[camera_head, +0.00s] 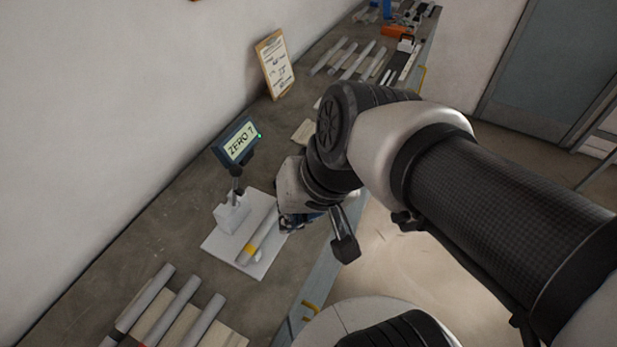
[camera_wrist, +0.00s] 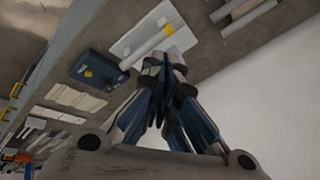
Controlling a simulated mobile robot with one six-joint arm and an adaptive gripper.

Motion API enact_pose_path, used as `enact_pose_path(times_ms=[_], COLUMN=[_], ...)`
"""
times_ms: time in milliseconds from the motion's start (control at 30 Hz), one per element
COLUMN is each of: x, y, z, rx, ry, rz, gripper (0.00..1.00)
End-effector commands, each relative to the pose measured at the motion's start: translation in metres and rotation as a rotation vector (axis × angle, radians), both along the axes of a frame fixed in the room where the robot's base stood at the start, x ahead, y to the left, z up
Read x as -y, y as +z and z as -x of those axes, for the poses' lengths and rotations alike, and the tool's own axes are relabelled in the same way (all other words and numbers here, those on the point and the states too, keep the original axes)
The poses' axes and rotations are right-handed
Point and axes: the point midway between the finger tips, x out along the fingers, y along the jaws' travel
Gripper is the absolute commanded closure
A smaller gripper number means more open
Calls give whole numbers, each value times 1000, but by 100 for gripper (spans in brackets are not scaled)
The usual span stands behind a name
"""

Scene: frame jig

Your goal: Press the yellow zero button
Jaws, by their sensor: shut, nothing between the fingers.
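The yellow button (camera_wrist: 88,73) is a small round spot on a dark blue box (camera_wrist: 105,66) lying on the bench in the wrist view. The box cannot be made out in the head view, where my arm covers that part of the bench. My gripper (camera_wrist: 163,68) is shut and empty. In the wrist view its fingertips appear to the right of the blue box, in front of the white plate's edge. Its height above the bench is hard to tell. A display (camera_head: 239,142) on a post reads "ZERO ?" with a green light beside it.
A white plate (camera_head: 217,244) carries a grey tube (camera_head: 264,233) with a yellow band, close by my gripper. Several tubes (camera_head: 178,308) lie at the near end of the bench. A clipboard (camera_head: 274,63) leans on the wall. More tubes and tools lie at the far end.

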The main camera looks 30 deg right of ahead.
Motion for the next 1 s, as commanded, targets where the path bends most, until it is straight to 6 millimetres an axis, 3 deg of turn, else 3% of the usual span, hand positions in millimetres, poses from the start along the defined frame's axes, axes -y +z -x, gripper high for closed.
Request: enact_pose_path(times_ms=[200, 333, 467, 600, 800, 1000], x=[-5, 9, 39, 86, 140, 162], y=[-10, -19, -36, -61, -94, -109], z=[-55, -99, -144, -182, -206, -212], rx=[-57, -80, -93, -95, -88, -82], ry=[-271, -500, -762, -1048, -1333, -1447], rz=[-268, -452, -629, -789, -924, -972], gripper=[100, 100, 100, 100, 100, 100])
